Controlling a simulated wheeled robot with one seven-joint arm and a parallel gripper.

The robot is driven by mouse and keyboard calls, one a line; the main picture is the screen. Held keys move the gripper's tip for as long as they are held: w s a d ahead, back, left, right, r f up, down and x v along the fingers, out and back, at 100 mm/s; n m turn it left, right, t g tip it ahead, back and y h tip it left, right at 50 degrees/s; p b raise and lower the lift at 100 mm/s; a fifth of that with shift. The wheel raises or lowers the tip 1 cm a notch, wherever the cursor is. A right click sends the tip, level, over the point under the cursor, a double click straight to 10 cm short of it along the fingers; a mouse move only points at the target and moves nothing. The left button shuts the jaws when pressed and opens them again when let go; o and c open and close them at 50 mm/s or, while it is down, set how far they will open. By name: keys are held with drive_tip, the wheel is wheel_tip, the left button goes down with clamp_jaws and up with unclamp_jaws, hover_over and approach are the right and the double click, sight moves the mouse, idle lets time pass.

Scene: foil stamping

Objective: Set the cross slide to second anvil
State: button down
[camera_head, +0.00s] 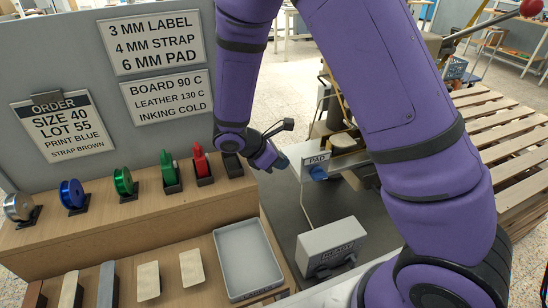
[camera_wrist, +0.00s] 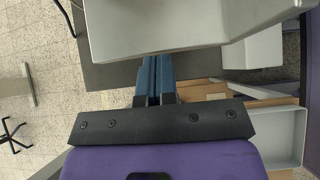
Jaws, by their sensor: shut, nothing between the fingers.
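My gripper (camera_head: 281,162) is beside the grey machine body with the PAD label (camera_head: 317,159), just to its left in the head view. In the wrist view, the two blue fingers of my gripper (camera_wrist: 155,72) are together with nothing between them. Their tips reach towards a large pale grey block (camera_wrist: 180,25), which covers what lies past them. A blue knob (camera_head: 318,173) sits below the PAD label. I cannot make out the cross slide or an anvil for certain; my arm hides part of the machine. I cannot tell whether the fingers touch the block.
A grey box marked READY (camera_head: 331,247) stands on the dark machine base (camera_head: 290,205). An empty grey tray (camera_head: 248,258) lies to its left. Several foil rolls, including a green one (camera_head: 123,182), line the wooden shelf (camera_head: 140,220). A slatted pallet (camera_head: 500,135) is at right.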

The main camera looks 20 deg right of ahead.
drive_tip(key=shift+d, duration=0.1)
drive_tip(key=d, duration=1.2)
drive_tip(key=shift+d, duration=0.3)
